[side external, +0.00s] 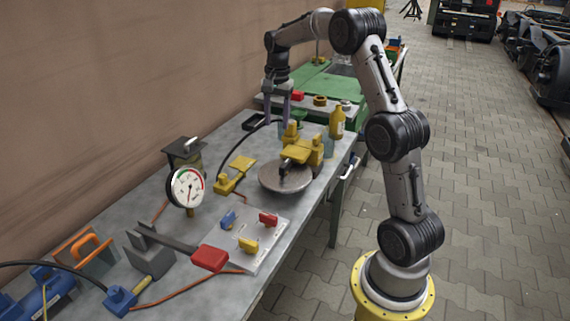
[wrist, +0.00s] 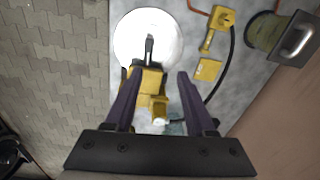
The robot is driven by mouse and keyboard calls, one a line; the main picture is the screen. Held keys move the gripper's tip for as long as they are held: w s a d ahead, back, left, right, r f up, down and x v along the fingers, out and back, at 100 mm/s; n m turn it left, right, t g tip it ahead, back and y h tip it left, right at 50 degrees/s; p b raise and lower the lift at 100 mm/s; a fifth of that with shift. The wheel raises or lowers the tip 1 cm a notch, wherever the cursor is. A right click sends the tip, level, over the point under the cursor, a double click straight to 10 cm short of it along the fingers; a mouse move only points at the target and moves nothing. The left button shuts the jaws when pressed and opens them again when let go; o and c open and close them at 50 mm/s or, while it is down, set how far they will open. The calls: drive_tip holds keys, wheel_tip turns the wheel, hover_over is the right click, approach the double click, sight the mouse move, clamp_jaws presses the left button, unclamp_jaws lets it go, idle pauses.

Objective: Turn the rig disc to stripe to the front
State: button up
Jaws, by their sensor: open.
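The rig disc (side external: 270,184) is a round grey metal plate lying flat on the bench. It looks bright, almost white, in the wrist view (wrist: 128,42). A yellow rig body (side external: 300,152) reaches over its rear part, with a dark piece at the disc's middle. I cannot make out a stripe on the disc. My gripper (side external: 278,117) points down above the bench, behind the disc and apart from it. In the wrist view my gripper (wrist: 158,76) is open, with two purple fingers. The yellow rig body (wrist: 152,80) shows between them, below.
A yellow clamp (side external: 229,182), a dial gauge (side external: 187,188) and a switch plate (side external: 262,253) stand left and front of the disc. A yellow bottle (side external: 337,122) stands behind the rig. The wall closes off the left side. Bare bench shows around the disc's front.

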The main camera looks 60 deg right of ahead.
sight(285, 163)
drive_tip(key=shift+m, duration=0.3)
drive_tip(key=f, duration=0.5)
drive_tip(key=s+d+f, duration=0.1)
drive_tip(key=f, duration=0.5)
drive_tip(key=d+f, duration=0.1)
drive_tip(key=f, duration=0.4)
drive_tip(key=shift+s+f, duration=0.3)
drive_tip(key=shift+f, duration=0.05)
clamp_jaws()
idle(0.4)
